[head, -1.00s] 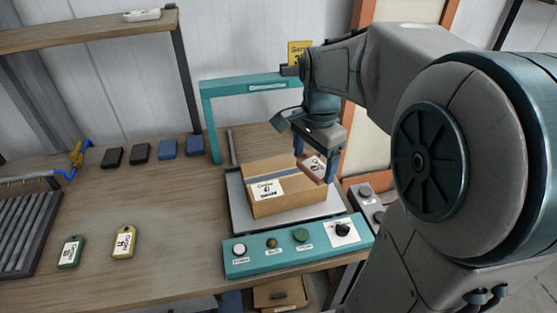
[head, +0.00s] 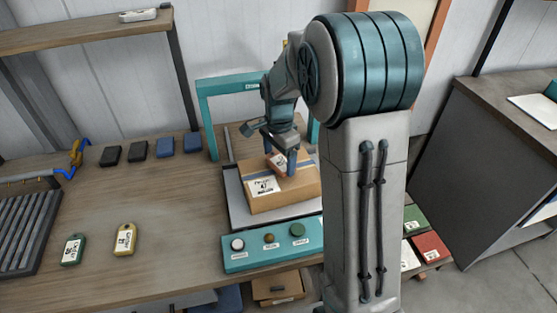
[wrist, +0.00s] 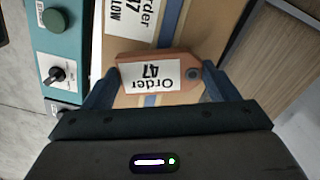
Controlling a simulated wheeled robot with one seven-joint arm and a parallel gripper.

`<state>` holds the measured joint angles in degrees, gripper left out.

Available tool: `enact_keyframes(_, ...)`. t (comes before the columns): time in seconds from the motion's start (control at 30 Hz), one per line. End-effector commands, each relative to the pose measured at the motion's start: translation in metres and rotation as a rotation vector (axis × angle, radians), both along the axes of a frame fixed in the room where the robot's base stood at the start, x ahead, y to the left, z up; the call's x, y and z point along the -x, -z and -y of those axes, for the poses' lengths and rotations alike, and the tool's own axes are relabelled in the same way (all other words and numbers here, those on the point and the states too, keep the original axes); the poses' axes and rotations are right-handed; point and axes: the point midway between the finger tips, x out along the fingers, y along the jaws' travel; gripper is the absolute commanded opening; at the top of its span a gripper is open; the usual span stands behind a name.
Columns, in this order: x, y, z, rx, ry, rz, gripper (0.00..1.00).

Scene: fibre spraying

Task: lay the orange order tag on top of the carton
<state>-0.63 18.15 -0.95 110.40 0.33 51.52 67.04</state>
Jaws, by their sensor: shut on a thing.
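The orange order tag (wrist: 182,73), with a white label reading "Order 47", is between the fingers of my gripper (wrist: 155,88) in the wrist view. My gripper is shut on it. In the head view the tag (head: 277,162) is over the top of the carton (head: 296,190), near its middle; I cannot tell whether it touches. My gripper (head: 280,162) points down over the carton.
The carton sits on a grey plate (head: 238,203) under a teal frame (head: 203,110). A teal button panel (head: 260,259) stands in front. A green tag (head: 73,250) and a yellow tag (head: 124,240) lie on the left. The table's middle is clear.

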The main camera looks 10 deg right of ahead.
Motion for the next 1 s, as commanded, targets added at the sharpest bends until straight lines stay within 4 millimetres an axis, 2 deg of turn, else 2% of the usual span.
enact_keyframes(0.13, 0.000, 0.017, 0.000, 0.000, 0.000, -0.002, 0.59)
enact_keyframes(0.53, 0.000, 0.023, 0.000, 0.000, 0.000, 0.000, 0.59)
enact_keyframes(0.57, 0.000, 0.023, 0.000, 0.000, 0.000, 0.000, 0.86)
enact_keyframes(0.6, 0.000, 0.022, 0.000, 0.000, 0.000, 0.000, 0.97)
enact_keyframes(0.63, 0.000, 0.022, 0.000, 0.000, 0.000, 0.000, 1.00)
enact_keyframes(0.87, 0.000, 0.020, 0.000, 0.000, 0.000, 0.000, 1.00)
enact_keyframes(1.0, 0.000, 0.009, 0.000, 0.000, 0.000, 0.002, 1.00)
